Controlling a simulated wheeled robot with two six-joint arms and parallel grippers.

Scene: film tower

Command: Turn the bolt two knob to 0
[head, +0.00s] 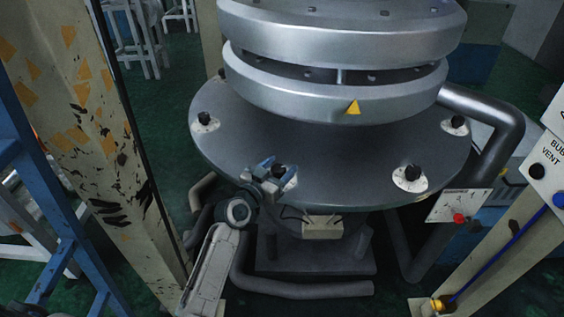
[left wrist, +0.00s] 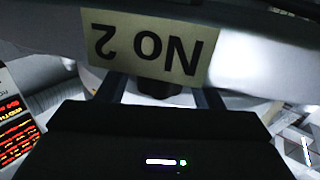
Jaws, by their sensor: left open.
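A black bolt knob (head: 280,170) on a pale dial plate sits on the near rim of the round grey metal disc (head: 330,165). My left gripper (head: 266,168) is at this knob, its fingers open. In the left wrist view, a dark knob (left wrist: 160,88) shows between the two spread fingers (left wrist: 160,92). I cannot tell whether they touch it. A cream label reading "No 2" (left wrist: 148,45) appears upside down just beyond the knob. The dial's marks and the knob's pointer are hidden or too small to read. My right gripper is not in view.
Other black knobs on pale dials stand at the disc's left (head: 205,121), right (head: 454,125) and front right (head: 410,176). Silver stacked rings (head: 340,85) with a yellow triangle rise above. A chipped post (head: 90,120) stands left; a bent grey pipe (head: 505,130) runs right.

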